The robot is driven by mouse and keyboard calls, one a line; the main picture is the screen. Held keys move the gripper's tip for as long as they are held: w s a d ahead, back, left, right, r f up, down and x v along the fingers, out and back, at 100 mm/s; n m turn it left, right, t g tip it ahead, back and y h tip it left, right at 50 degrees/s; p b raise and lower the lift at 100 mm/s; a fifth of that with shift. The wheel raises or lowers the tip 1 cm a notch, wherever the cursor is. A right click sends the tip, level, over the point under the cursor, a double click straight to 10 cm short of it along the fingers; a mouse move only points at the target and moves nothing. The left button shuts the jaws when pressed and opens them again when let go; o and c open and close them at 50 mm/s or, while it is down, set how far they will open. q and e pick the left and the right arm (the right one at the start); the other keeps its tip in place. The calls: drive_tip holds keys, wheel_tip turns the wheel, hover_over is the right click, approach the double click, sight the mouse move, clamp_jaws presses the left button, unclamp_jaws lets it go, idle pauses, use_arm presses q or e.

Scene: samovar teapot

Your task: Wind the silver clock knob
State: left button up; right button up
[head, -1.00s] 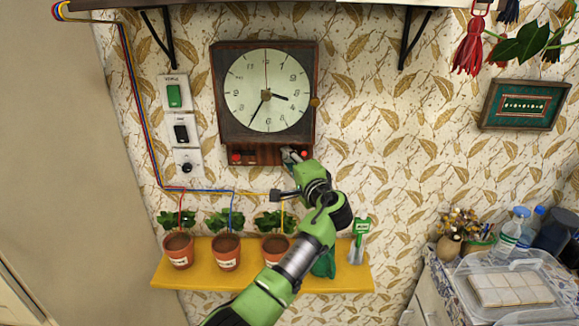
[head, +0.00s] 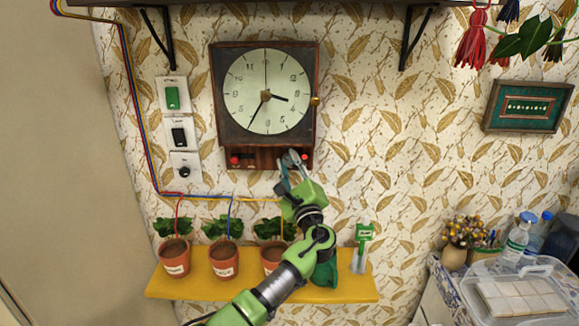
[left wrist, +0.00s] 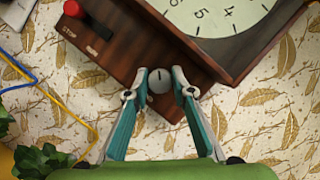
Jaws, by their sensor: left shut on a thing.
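The wall clock (head: 245,130) has a dark wooden case and a round white dial (head: 268,91). A lower panel (head: 265,157) carries the controls. The small round silver knob (left wrist: 159,81) shows in the left wrist view, on the wooden panel below the dial. My left gripper (left wrist: 159,88) comes from below, with one fingertip on each side of the knob, shut on it. In the head view my left gripper (head: 291,164) is at the right part of the panel, and its fingers largely cover the knob. My right gripper is not in view.
A red switch (left wrist: 100,11) marked STOP is left of the knob. A brass knob (head: 315,101) is on the case's right side. Below, a yellow shelf (head: 210,288) holds potted plants, with coloured wires above. Wall switches (head: 179,133) are left of the clock.

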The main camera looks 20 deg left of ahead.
use_arm(q)
drive_tip(key=m+t+h, duration=0.1)
drive_tip(key=m, duration=0.2)
drive_tip(key=m+t, duration=0.1)
drive_tip(key=m, duration=0.2)
drive_tip(key=shift+a+f+h, duration=0.1)
drive_tip(key=shift+a+h, duration=0.05)
drive_tip(key=shift+h, duration=0.25)
drive_tip(key=shift+m+t+h+p, duration=0.6)
drive_tip(key=shift+m+h, duration=0.6)
drive_tip(key=shift+m, duration=1.5)
drive_tip(key=o, duration=1.1)
drive_tip(key=v, duration=1.2)
